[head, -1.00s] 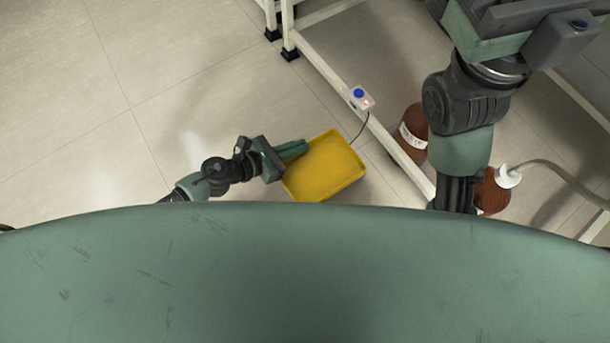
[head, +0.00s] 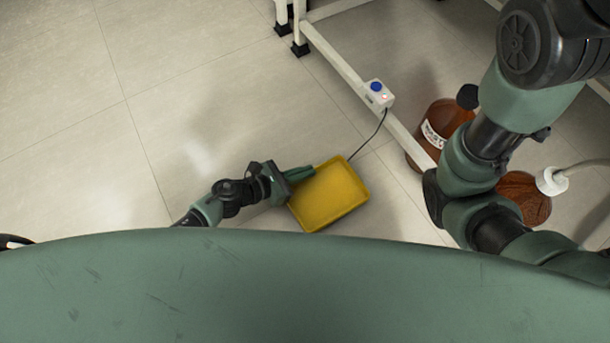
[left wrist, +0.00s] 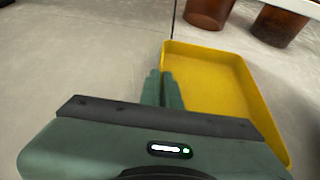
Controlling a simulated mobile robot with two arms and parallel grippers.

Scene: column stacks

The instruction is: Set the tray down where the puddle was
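The yellow tray (head: 331,197) is a shallow rectangle with a low rim, right of my left gripper. It also shows in the left wrist view (left wrist: 214,88), where it looks empty. My left gripper (head: 300,174) is shut on the tray's left rim; in the left wrist view its green fingers (left wrist: 163,90) lie close together with the rim between them. I cannot tell whether the tray touches the floor. No puddle shows clearly; the pale floor (head: 200,155) has only soft bright and dark patches. My right arm is at the right, its gripper out of view.
A white frame (head: 340,63) with black feet stands behind. A small box with a blue button (head: 378,93) sits on its low rail, a cable running down toward the tray. Brown bottles (head: 430,135) stand at the right, one with a hose. The floor left is clear.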

